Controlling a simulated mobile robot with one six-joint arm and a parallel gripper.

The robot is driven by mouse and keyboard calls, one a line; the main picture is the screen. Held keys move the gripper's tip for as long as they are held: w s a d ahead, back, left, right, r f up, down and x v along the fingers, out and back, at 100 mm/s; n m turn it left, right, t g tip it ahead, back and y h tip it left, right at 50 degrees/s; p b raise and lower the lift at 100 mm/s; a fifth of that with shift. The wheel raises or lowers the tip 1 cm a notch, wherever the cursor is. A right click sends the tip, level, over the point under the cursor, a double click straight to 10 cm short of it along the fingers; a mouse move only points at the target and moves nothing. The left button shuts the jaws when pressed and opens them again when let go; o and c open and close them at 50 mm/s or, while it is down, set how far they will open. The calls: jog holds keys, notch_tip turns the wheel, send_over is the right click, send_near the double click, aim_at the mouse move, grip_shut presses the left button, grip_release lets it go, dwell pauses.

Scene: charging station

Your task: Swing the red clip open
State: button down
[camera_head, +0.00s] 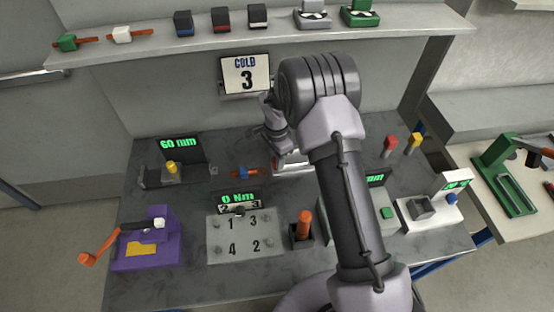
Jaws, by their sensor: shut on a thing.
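My gripper (284,152) points down at the back middle of the grey table, below the sign. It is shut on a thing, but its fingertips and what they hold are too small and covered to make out. A white, light-topped fixture (292,164) sits right under the gripper, partly hidden by my arm. I cannot pick out the red clip for certain. A small red block (390,145) stands on a post at the back right, apart from the gripper.
An orange-and-blue tool (246,173) lies left of the gripper. A numbered plate (245,236), a purple crank box (148,247), an orange handle (304,225) and a white device (437,208) stand nearer. My arm covers the table's middle right.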

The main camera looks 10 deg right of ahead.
jog(key=c, duration=1.1)
grip_release()
jog(key=shift+c, duration=0.2)
notch_tip(320, 180, up, 17)
jog(key=p, duration=0.3)
jog(key=shift+r+p, duration=0.2)
jog(key=shift+p, duration=0.15)
